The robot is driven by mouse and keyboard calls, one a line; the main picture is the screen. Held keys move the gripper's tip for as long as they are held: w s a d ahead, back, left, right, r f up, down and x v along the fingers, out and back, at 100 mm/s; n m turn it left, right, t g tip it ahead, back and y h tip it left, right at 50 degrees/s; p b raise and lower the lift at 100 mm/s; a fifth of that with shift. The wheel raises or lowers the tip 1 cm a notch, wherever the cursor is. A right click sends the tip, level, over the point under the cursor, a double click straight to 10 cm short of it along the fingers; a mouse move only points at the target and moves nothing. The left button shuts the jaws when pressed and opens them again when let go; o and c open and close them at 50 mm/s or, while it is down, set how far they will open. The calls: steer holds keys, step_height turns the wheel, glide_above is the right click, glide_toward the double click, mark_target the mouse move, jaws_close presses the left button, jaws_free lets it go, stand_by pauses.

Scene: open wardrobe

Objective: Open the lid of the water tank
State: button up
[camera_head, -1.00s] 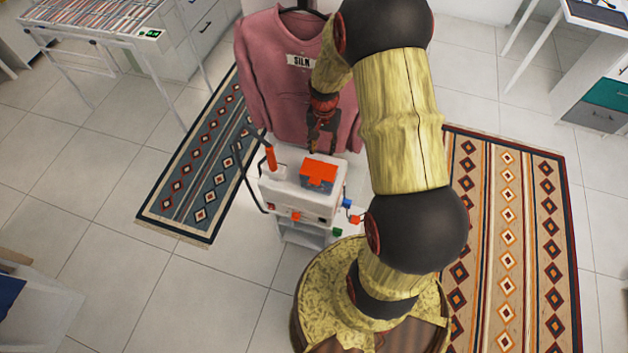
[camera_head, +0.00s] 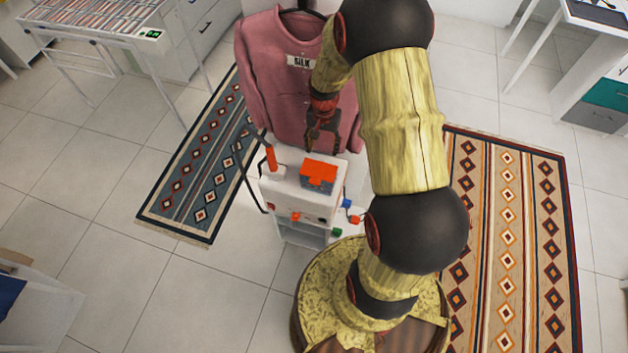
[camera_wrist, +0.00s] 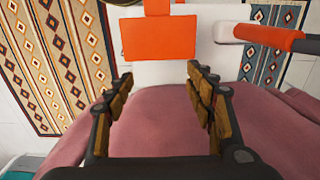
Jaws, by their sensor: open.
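The water tank's orange lid (camera_head: 319,172) sits on top of a white machine (camera_head: 285,188), with a bluish tank side showing just under it. In the wrist view the lid (camera_wrist: 158,37) lies flat and looks closed, beyond my fingertips and centred between them. My gripper (camera_head: 323,148) is just behind the machine, at the far edge of the lid, between it and the pink shirt. In the wrist view my gripper (camera_wrist: 160,80) is open with nothing between its wooden-looking fingers, and it appears apart from the lid.
A pink shirt (camera_head: 280,90) with a label hangs close behind the machine and below my gripper in the wrist view. An orange handle (camera_head: 271,158) stands at the machine's left. Patterned rugs (camera_head: 508,230) lie on both sides, with open tiled floor at left.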

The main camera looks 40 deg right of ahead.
step_height(320, 180, up, 9)
steer(key=p, duration=0.5)
steer(key=shift+f, duration=0.15)
stand_by(1.0)
steer(key=s+a+r+n+t+b, duration=0.2)
steer(key=s+a+r+n+b, duration=0.2)
steer(key=s+a+b, duration=0.5)
steer(key=s+a+r+n+t+b, duration=0.3)
steer(key=s+a+n+b, duration=0.3)
steer(key=s+a+b, duration=0.2)
steer(key=a+r+b, duration=0.1)
steer(key=a+b, duration=0.1)
steer(key=b, duration=0.2)
steer(key=shift+s+r+t+b, duration=0.3)
steer(key=shift+s+r+b, duration=0.05)
steer(key=shift+r+b, duration=0.05)
